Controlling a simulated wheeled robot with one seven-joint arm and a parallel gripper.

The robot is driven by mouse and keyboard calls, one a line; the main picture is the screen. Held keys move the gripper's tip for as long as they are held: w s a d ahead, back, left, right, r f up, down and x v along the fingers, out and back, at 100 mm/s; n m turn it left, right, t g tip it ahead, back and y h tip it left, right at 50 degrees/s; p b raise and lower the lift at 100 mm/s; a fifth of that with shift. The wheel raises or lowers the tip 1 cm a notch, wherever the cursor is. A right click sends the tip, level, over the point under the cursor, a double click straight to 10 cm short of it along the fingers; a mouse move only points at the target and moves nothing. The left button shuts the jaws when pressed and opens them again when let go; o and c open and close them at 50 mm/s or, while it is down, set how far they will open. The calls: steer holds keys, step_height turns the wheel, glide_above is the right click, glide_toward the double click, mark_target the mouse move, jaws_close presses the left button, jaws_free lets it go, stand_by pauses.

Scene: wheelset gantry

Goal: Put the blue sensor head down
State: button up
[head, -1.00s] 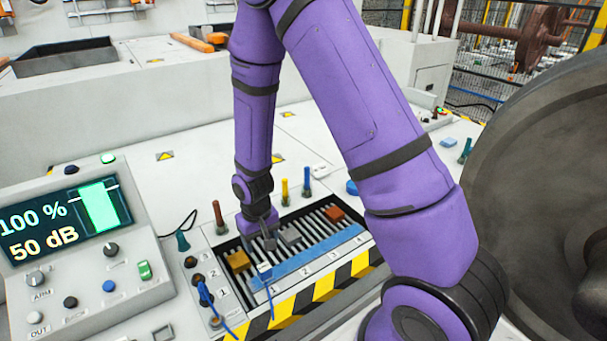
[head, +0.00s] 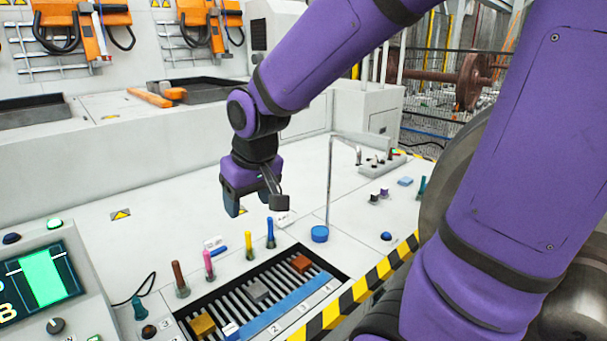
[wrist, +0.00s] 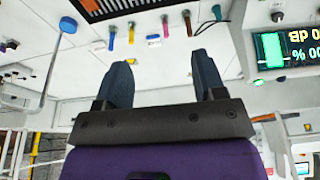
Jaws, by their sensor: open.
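My gripper (head: 255,207) is open and empty, raised above the white bench behind the slatted tray (head: 292,325). In the wrist view its two dark fingers (wrist: 163,70) stand apart with nothing between them. A small blue-and-white block (head: 231,330) sits at the tray's near left edge, partly cut off by the frame; it may be the blue sensor head, but I cannot tell for sure. A gold block (head: 203,324), a grey block (head: 257,291) and a rust-coloured block (head: 301,263) rest on the slats.
Several upright coloured sticks, such as a yellow one (head: 249,245), line the tray's far side. A blue disc (head: 320,234) with a thin rod stands behind it. The display box (head: 40,280) is at left and a large wheel (head: 455,170) at right.

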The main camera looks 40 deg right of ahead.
steer(key=s+d+r+t, duration=0.1)
steer(key=s+r, duration=0.7)
steer(key=s, duration=0.5)
steer(key=shift+d+r+t, duration=0.3)
steer(key=shift+d+t, duration=0.1)
steer(key=shift+o, duration=0.4)
steer(key=shift+w, duration=0.1)
stand_by(2.9)
steer(key=g, duration=0.5)
glide_above(229, 328)
step_height(229, 328, down, 41)
steer(key=shift+a+f, duration=0.1)
steer(key=shift+a, duration=0.05)
steer(key=shift+f, duration=5.55)
